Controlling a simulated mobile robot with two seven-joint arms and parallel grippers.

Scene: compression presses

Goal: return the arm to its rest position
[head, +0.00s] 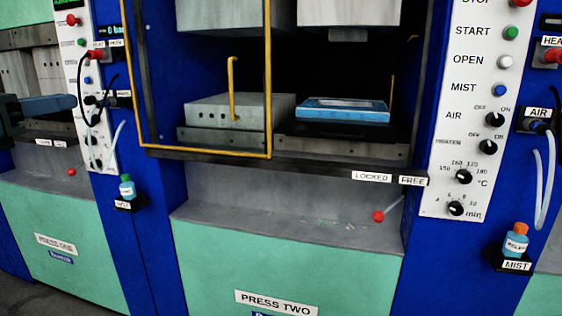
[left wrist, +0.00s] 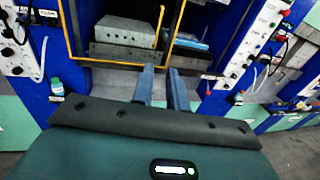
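My left gripper (head: 68,102) shows at the left edge of the head view, in front of press one, with its blue-grey fingers pointing right. In the left wrist view my left gripper (left wrist: 162,70) has its two fingers a little apart with nothing between them. Beyond the fingertips in that view is the open front of press two, with its yellow-framed guard (left wrist: 112,63). My right gripper is in neither view.
Press two (head: 290,245) holds a blue flat block (head: 342,109) on its lower right plate and a grey block (head: 235,110) behind the yellow guard frame (head: 205,150). A control panel (head: 470,110) stands right. Small bottles (head: 127,188) and (head: 516,243) sit on side brackets.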

